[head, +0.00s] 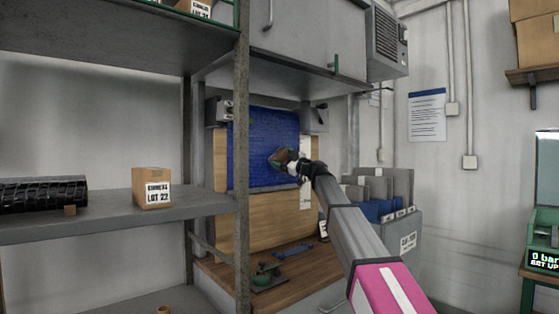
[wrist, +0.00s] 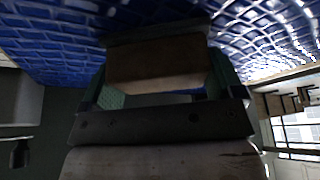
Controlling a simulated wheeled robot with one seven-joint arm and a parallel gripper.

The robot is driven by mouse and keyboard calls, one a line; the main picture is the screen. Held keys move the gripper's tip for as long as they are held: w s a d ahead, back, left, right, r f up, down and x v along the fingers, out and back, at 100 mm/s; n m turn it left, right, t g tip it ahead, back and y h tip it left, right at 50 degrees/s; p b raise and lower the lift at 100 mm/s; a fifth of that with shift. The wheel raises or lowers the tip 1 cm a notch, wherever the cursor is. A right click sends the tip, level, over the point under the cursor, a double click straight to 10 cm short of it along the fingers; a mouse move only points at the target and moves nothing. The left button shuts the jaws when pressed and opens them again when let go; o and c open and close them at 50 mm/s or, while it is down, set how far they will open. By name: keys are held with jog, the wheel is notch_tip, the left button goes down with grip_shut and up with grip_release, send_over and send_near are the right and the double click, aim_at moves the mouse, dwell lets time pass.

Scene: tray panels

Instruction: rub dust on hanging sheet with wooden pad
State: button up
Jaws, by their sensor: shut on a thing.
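A blue sheet with a grid pattern (head: 258,150) hangs in front of a wooden backboard, under the grey cabinet. In the wrist view the sheet (wrist: 50,45) fills the top of the picture. My gripper (head: 290,163) is at the right half of the sheet. It is shut on the wooden pad (wrist: 155,62), a brown block between the green-lined fingers. The pad is at or very close to the sheet; I cannot tell whether it touches. Dust on the sheet cannot be made out. My gripper and arm hide part of the sheet's right side.
A grey metal shelf post (head: 242,160) stands left of the sheet, with a cardboard box (head: 152,188) on its shelf. A rack of grey and blue folders (head: 385,195) is at right. Green and blue tools (head: 268,278) lie on the wooden bench below.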

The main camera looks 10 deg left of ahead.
aim_at(278, 159)
jog(key=shift+w+a, duration=0.1)
jog(key=shift+s+a, duration=1.2)
jog(key=shift+a, duration=0.05)
jog(key=shift+c, duration=0.3)
jog(key=s+a, duration=0.6)
jog(key=s, duration=0.2)
dwell(0.5)
jog(key=shift+s+d, duration=1.95)
jog(key=shift+d, duration=0.25)
